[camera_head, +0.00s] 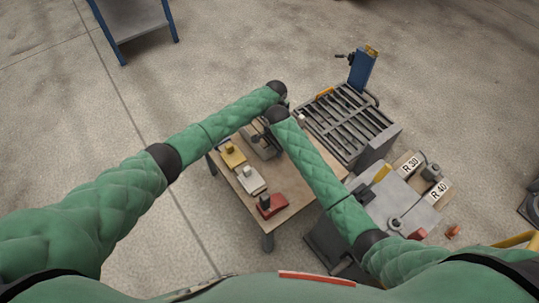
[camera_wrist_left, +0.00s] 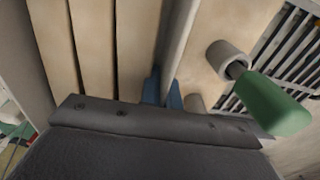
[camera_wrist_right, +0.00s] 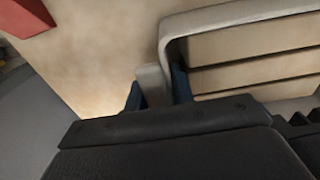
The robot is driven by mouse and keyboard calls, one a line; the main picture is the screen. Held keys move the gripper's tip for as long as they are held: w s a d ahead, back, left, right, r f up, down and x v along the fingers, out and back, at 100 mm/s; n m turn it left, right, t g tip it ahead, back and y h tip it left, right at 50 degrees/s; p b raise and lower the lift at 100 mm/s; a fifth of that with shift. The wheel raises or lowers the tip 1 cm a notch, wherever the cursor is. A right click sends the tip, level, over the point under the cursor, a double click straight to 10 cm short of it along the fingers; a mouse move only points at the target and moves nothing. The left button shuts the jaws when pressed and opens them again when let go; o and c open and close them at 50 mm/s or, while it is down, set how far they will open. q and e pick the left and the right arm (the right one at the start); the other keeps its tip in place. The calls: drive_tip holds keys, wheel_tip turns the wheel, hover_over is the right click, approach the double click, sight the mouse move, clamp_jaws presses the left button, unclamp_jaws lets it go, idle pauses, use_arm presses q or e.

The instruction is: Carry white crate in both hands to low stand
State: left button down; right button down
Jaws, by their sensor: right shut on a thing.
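The white crate is mostly hidden by my forearms and grippers in the head view. Its pale rim and slatted part fill much of the right wrist view (camera_wrist_right: 235,18), and a thin pale wall of it runs through the left wrist view (camera_wrist_left: 181,45). My right gripper (camera_wrist_right: 157,92) has a pale upright part of the crate between its blue fingertips and is shut on it. My left gripper (camera_wrist_left: 163,92) has its blue fingertips close together on either side of the thin wall. I cannot clearly pick out the low stand.
A wooden table (camera_head: 293,195) under my arms holds yellow, white and red (camera_head: 270,205) items. A slatted grey machine (camera_head: 350,125) stands right, with a grey bench (camera_head: 405,210) nearer me. A blue-legged grey table (camera_head: 130,18) stands far left. Floor between is clear.

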use_arm(q)
drive_tip(key=shift+f+b, duration=0.55)
use_arm(e)
drive_tip(key=shift+f, duration=0.6)
use_arm(q)
drive_tip(key=c, duration=2)
unclamp_jaws()
drive_tip(key=shift+f, duration=0.1)
use_arm(e)
drive_tip(key=c, duration=1.6)
unclamp_jaws()
drive_tip(key=shift+f, duration=0.1)
use_arm(q)
drive_tip(key=o, duration=0.4)
drive_tip(key=shift+c, duration=0.2)
use_arm(e)
drive_tip(key=o, duration=0.4)
use_arm(q)
wheel_tip(320, 180, up, 12)
drive_tip(key=shift+f, duration=0.1)
use_arm(e)
drive_tip(key=shift+r, duration=0.2)
wheel_tip(320, 180, up, 12)
drive_tip(key=shift+f, duration=0.1)
